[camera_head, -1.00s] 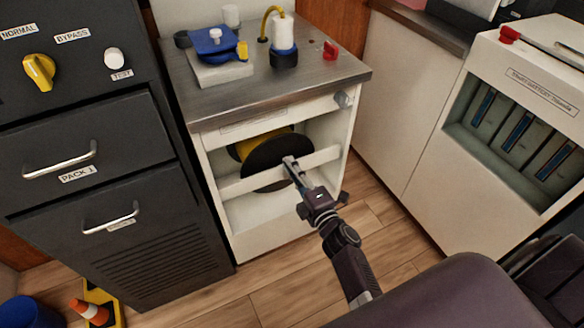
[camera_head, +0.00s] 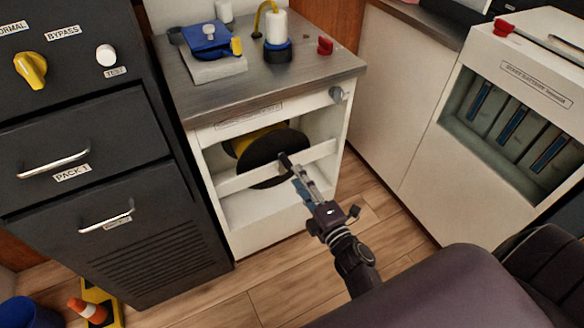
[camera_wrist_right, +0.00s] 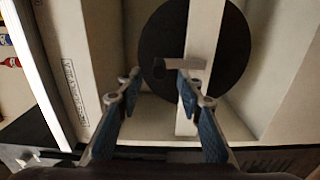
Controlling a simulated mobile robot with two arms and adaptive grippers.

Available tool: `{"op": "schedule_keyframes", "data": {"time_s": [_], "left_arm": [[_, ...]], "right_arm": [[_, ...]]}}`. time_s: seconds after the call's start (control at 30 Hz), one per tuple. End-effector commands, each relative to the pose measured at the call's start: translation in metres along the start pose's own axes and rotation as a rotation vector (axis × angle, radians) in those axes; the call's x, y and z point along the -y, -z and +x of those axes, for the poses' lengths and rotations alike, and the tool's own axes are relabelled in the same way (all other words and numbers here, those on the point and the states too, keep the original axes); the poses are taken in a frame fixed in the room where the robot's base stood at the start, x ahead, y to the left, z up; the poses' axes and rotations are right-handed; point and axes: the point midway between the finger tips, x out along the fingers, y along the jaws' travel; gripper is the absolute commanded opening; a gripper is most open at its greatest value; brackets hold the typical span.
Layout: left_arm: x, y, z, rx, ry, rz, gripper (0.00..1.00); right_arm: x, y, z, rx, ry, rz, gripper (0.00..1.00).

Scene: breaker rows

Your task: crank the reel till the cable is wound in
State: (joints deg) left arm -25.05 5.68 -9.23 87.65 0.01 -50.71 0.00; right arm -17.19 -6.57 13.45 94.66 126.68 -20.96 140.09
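The reel has a round black disc (camera_head: 262,172) with yellow cable (camera_head: 240,146) behind it, inside a white cabinet. In the right wrist view the disc (camera_wrist_right: 228,50) fills the upper middle. The crank has a dark handle (camera_head: 284,160) standing out in front of the disc; the wrist view also shows this handle (camera_wrist_right: 160,68) on a pale crank arm (camera_wrist_right: 194,64). My right gripper (camera_head: 298,174) is in front of the reel. Its fingers are apart in the wrist view, with the handle just beyond the gap (camera_wrist_right: 158,82). I see no grip on it. My left gripper is out of view.
A white rail (camera_head: 232,183) crosses the cabinet opening. The steel top (camera_head: 320,72) carries a blue device (camera_head: 207,42), a white-and-blue cylinder (camera_head: 276,36) and a red knob (camera_head: 325,45). A dark drawer cabinet (camera_head: 90,130) stands left.

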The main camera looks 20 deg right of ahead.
Motion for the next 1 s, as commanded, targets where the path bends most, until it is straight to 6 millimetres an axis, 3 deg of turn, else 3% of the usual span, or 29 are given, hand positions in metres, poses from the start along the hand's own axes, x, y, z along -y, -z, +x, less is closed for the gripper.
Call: {"op": "schedule_keyframes", "data": {"time_s": [0.1,0.3,1.0], "left_arm": [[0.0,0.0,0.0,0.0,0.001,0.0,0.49],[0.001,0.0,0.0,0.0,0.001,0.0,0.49],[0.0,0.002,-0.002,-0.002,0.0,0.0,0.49]], "right_arm": [[0.001,-0.001,-0.025,0.002,0.002,0.0,0.34],[0.0,-0.001,-0.048,0.001,0.001,0.0,0.34],[-0.003,0.003,-0.053,-0.013,-0.006,-0.034,0.34]]}}
